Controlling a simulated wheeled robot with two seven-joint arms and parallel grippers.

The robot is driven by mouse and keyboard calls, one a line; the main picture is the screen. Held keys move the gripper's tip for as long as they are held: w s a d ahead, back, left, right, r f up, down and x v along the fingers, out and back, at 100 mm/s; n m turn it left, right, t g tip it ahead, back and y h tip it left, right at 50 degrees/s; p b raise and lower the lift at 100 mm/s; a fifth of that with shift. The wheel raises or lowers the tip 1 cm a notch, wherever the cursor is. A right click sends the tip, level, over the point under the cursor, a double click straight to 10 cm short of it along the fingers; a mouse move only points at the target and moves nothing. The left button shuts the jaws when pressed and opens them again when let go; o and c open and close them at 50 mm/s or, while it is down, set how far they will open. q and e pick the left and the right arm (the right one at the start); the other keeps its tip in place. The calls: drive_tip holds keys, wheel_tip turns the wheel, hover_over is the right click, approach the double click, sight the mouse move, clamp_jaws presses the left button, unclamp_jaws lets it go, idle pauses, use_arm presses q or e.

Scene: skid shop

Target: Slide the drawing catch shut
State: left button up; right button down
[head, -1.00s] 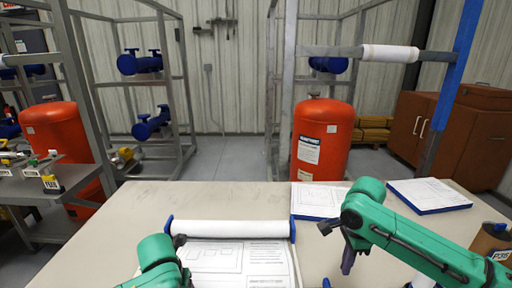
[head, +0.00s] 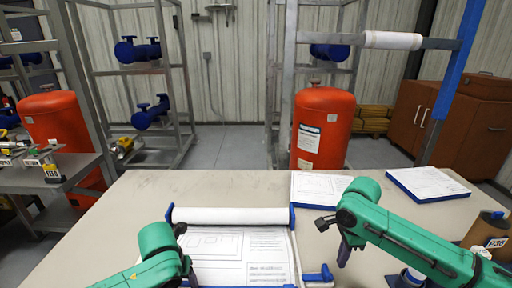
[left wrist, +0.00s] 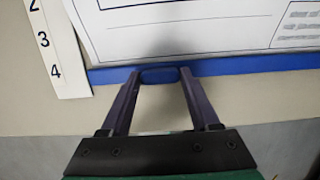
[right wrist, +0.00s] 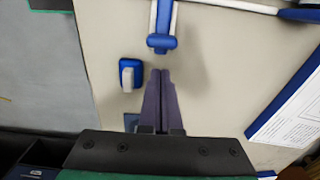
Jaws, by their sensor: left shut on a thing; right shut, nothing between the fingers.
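The drawing (head: 230,250) lies below a white roll (head: 230,215) with blue end caps on the table. In the left wrist view, my left gripper (left wrist: 158,76) is shut on a blue tab (left wrist: 158,74) at the drawing's blue edge strip (left wrist: 235,64). A blue catch (head: 320,275) sits right of the drawing in the head view.
Two blue-edged drawing pads (head: 318,188) (head: 428,182) lie at the table's back right. A labelled brown container (head: 485,230) stands at the right edge. A numbered white scale (left wrist: 58,45) lies beside the drawing. The table's left part is clear.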

sight(328, 269)
use_arm(q)
drive_tip(key=shift+s+f, duration=0.15)
use_arm(e)
drive_tip(key=shift+f, duration=2.2)
drive_tip(key=shift+a, duration=0.2)
drive_tip(key=shift+a, duration=2.95)
wheel_tip(328, 269, up, 9)
